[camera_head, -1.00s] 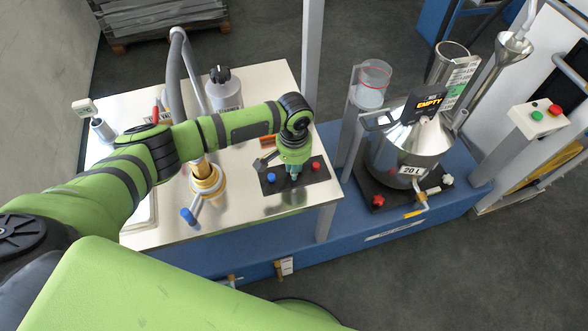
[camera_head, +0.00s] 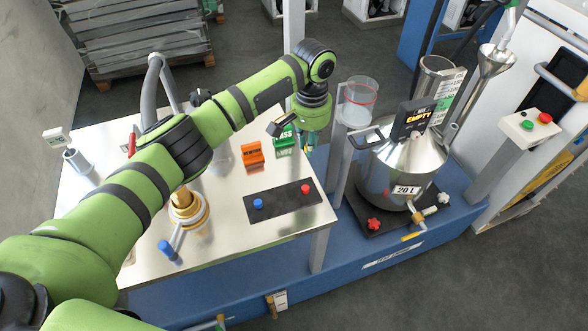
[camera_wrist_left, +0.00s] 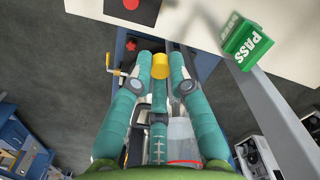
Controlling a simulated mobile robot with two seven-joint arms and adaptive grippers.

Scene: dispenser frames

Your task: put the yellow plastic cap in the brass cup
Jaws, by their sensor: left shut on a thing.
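My left gripper (camera_head: 308,148) points down past the table's right edge, near the clear jar and left of the steel vessel. In the left wrist view, its teal fingers (camera_wrist_left: 160,73) are shut on the yellow plastic cap (camera_wrist_left: 160,66), held at the fingertips. The cap cannot be made out in the head view. A brass, cup-like piece (camera_head: 183,203) with a pale ring around it stands on the table, well to the left of the gripper; its inside cannot be seen clearly. My right gripper is not in view.
A black pad (camera_head: 281,204) with a blue and a red piece lies on the steel table (camera_head: 225,255). An orange block (camera_head: 252,153) and a green PASS block (camera_head: 284,138) stand behind it. The steel vessel (camera_head: 400,170), clear jar (camera_head: 356,103) and grey post crowd the right side.

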